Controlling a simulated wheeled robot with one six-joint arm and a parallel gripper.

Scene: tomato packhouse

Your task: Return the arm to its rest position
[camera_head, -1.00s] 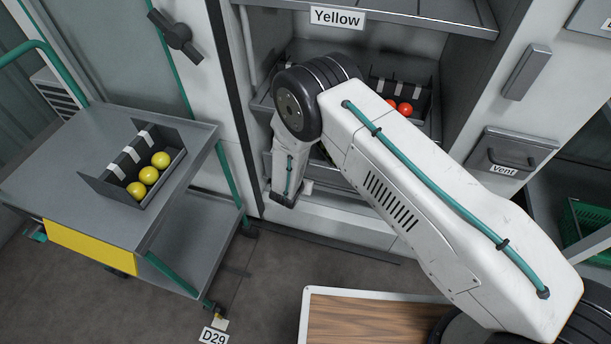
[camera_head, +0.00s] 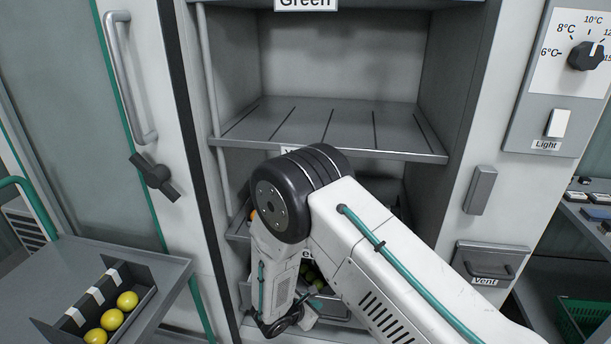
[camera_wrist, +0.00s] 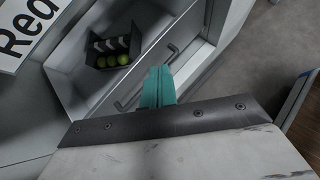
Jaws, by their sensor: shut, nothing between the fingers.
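My arm reaches in front of the open cabinet, with its forearm hanging down from the dark elbow joint. In the wrist view my gripper (camera_wrist: 158,82) shows teal fingers, close together and empty. It points towards a lower part of the cabinet, apart from a dark bin (camera_wrist: 92,62) with green tomatoes (camera_wrist: 123,59). In the head view, green tomatoes (camera_head: 316,277) show partly behind my forearm. The fingers cannot be made out clearly there.
The cabinet's upper shelf (camera_head: 330,125) is empty. A grey trolley (camera_head: 165,272) at left carries a dark bin (camera_head: 135,318) of yellow tomatoes (camera_head: 111,319). A vent box (camera_head: 490,262) and light switch (camera_head: 558,122) are at right. A Red label (camera_wrist: 25,30) is close in the wrist view.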

